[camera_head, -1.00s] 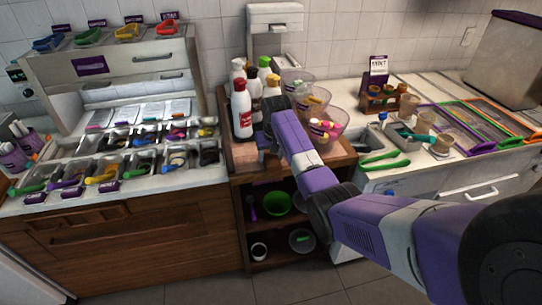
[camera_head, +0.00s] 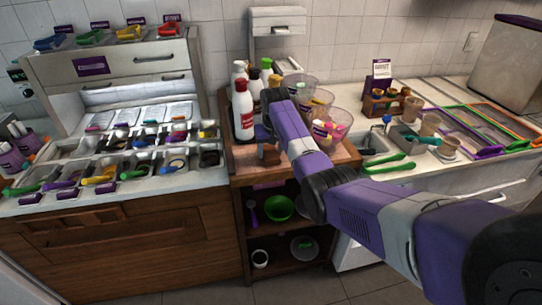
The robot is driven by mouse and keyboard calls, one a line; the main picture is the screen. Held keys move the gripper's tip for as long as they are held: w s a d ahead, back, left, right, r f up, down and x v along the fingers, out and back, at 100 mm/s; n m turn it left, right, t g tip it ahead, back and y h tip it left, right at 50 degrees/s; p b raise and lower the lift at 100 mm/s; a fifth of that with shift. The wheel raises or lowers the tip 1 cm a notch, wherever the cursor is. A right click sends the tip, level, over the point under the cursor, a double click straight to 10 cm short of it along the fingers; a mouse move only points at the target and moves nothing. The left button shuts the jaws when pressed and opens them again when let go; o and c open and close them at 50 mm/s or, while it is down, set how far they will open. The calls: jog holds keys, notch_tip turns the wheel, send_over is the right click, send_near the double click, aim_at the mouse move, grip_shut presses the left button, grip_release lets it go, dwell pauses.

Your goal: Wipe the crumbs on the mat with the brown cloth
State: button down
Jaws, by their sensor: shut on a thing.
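My gripper (camera_head: 266,137) points down over the left part of the wooden cart top, just right of the white bottle with the red cap. It is shut on a small brown thing, which looks like the brown cloth (camera_head: 270,154), low over the cart top; I cannot tell if it touches. A pinkish-brown mat (camera_head: 244,160) seems to lie at the front left of the cart top. Crumbs are too small to make out. My arm hides part of the cart's right side.
Bottles (camera_head: 243,110) stand close behind and left of my gripper. Clear tubs (camera_head: 331,128) of toppings stand to its right. A topping counter (camera_head: 120,190) is left; green tongs (camera_head: 388,165) lie on the right counter. Bowls sit on the shelves below.

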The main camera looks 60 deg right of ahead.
aim_at(268, 146)
jog(key=shift+w+d+f+b, duration=0.3)
jog(key=shift+w+d+b, duration=0.55)
jog(key=shift+b, duration=0.55)
jog(key=shift+w+d+r+b, duration=0.1)
jog(key=shift+w+d+b, duration=0.05)
jog(key=shift+d+b, duration=0.15)
